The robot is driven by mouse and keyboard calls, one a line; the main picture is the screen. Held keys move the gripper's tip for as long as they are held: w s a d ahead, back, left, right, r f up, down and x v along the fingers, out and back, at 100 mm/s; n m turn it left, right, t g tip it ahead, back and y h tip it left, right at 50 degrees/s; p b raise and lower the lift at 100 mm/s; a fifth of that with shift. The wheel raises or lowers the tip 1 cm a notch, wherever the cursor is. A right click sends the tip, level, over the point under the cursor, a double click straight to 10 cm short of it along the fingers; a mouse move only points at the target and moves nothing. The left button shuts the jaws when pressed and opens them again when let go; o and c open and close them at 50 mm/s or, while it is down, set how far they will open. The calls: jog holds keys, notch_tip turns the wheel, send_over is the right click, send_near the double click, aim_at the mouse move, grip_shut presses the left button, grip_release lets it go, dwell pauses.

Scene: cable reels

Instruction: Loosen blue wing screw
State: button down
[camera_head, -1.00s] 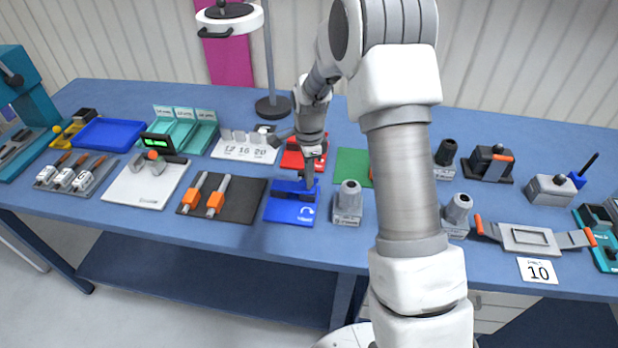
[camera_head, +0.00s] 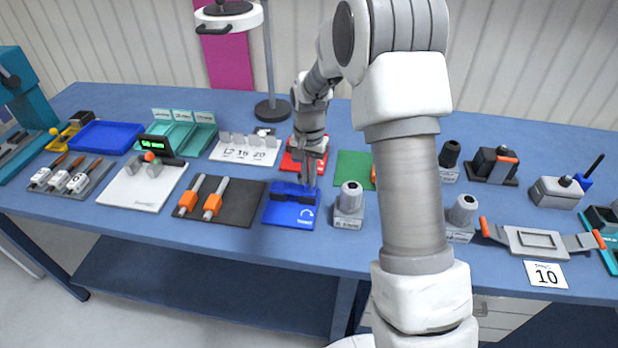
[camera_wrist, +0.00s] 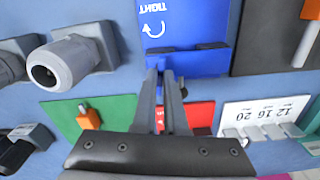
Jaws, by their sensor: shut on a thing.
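The blue fixture (camera_head: 288,213) lies flat near the front of the table, with a white curved arrow on its plate. In the wrist view the blue plate (camera_wrist: 185,25) shows the arrow and the word TIGHT, with two dark jaw pads along its edge. My gripper (camera_head: 309,183) points down at the back edge of this fixture. In the wrist view my gripper (camera_wrist: 161,75) has its two fingers close together at that edge. It is shut on the blue wing screw, which the fingers mostly hide.
A red plate (camera_head: 296,163) lies just behind the fixture. A grey cable gland block (camera_head: 349,205) stands close to its right, and a dark mat (camera_head: 238,212) with orange-handled tools lies to its left. A green plate (camera_head: 354,168) is behind right.

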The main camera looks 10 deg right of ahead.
jog(key=n, duration=0.4)
jog(key=shift+n, duration=0.3)
jog(key=n, duration=0.5)
jog(key=shift+n, duration=0.3)
jog(key=n, duration=0.5)
jog(key=shift+r, duration=0.1)
jog(key=n+p, duration=0.1)
jog(key=n, duration=0.4)
jog(key=c, duration=1)
grip_release()
jog(key=shift+o, duration=0.2)
